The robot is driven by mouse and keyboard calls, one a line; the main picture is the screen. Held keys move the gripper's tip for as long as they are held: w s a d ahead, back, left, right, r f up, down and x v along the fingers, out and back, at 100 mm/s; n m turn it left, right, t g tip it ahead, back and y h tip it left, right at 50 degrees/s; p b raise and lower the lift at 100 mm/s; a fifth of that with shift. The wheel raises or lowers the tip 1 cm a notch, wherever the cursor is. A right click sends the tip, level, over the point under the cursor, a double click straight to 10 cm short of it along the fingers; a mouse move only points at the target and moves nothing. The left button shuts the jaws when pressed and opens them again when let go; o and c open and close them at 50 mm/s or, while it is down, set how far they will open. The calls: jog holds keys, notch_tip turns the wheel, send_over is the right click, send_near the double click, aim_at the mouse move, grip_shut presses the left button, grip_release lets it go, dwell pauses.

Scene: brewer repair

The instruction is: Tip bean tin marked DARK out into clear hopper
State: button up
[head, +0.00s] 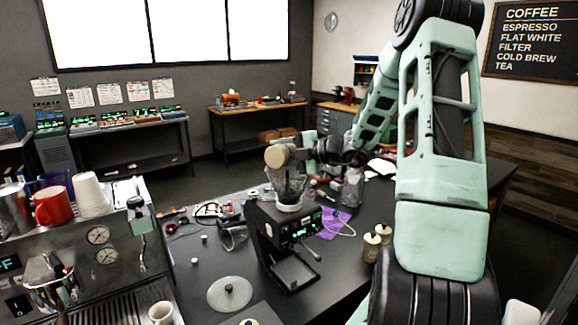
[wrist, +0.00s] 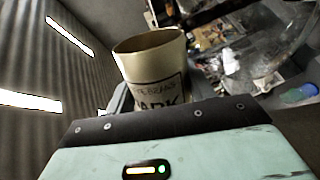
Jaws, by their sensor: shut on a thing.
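The bean tin (wrist: 152,68) is cream-coloured, and the wrist view shows its label with the letters "ARK" readable. My gripper (head: 298,153) is shut on this tin, with the fingers mostly hidden in both views. In the head view the tin (head: 278,156) is tilted, lying over on its side above the clear hopper (head: 289,188). The hopper is a see-through funnel on top of the black brewer (head: 290,240). Its inside is too dark and small to make out. In the wrist view a large clear curved surface (wrist: 262,45) shows to the right of the tin.
Two cream tins (head: 371,247) stand right of the brewer on the dark bench. An espresso machine (head: 100,262) with cups fills the left front.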

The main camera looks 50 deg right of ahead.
jog(key=shift+r+p, duration=0.2)
jog(key=shift+p, duration=0.3)
jog(key=shift+d+f, duration=0.1)
jog(key=shift+w+d+r+m+y, duration=0.2)
jog(key=shift+d+m+y, duration=0.1)
jog(key=shift+m, duration=0.45)
jog(key=shift+w+d+r+m+y, duration=0.15)
jog(key=shift+d+r+m, duration=0.15)
jog(key=shift+m, duration=0.4)
jog(key=shift+w+d+r+m+y, duration=0.15)
jog(key=shift+d+m+y, duration=0.15)
jog(key=shift+m, duration=0.45)
dwell(0.6)
jog(key=shift+s, duration=0.15)
dwell(0.7)
